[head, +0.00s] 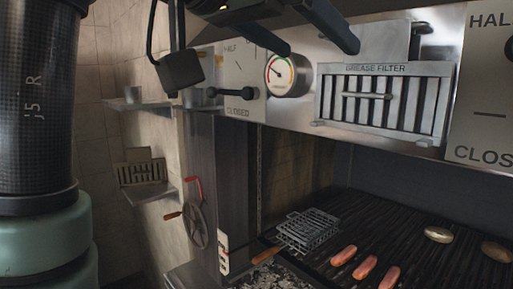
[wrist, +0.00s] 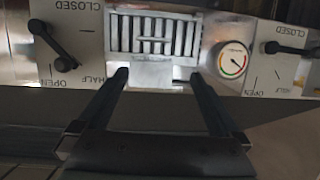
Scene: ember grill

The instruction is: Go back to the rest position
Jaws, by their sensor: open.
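My gripper (head: 319,48) hangs at the top of the head view, in front of the hood panel, with its two dark fingers spread and nothing between them. In the wrist view my gripper (wrist: 160,76) is also open and empty. That view is upside down, with the grease filter (wrist: 155,35) beyond the fingertips. The filter (head: 384,97) sits in the hood panel in the head view. A round gauge (head: 287,73) is left of it. The left damper lever (head: 232,92) lies roughly level on its plate. A second damper lever shows in the wrist view (wrist: 62,50).
Below, the dark grill grate (head: 410,235) holds several sausages (head: 365,266), two round items (head: 438,234) and a wire basket (head: 308,229) with a wooden handle. A crank wheel (head: 195,225) and wall shelves (head: 137,105) are at left. Space between hood and grate is open.

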